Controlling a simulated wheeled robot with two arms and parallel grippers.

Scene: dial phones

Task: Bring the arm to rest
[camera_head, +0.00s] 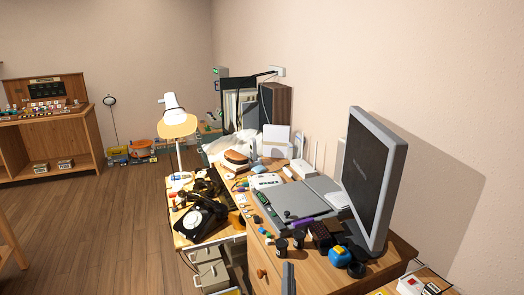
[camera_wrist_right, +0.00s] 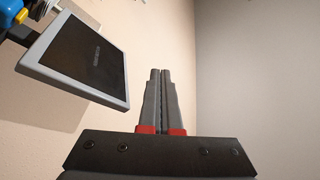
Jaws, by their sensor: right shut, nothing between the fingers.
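My right gripper (camera_head: 288,268) shows at the bottom edge of the head view, in front of the wooden desk. In the right wrist view its two grey fingers (camera_wrist_right: 160,72) are together, with nothing between them. The fingers point past a tilted monitor toward a plain wall. A black dial phone (camera_head: 199,218) stands on the lower wooden surface left of the desk, apart from the gripper. A dark shape behind it may be a second phone. My left gripper is in neither view.
A large monitor (camera_head: 367,178) stands on the desk's right side; it also shows in the wrist view (camera_wrist_right: 80,58). Jars, a blue round object (camera_head: 340,257) and a flat grey device (camera_head: 290,204) crowd the desk. A white lamp (camera_head: 177,124) stands behind the phone. The floor at left is open.

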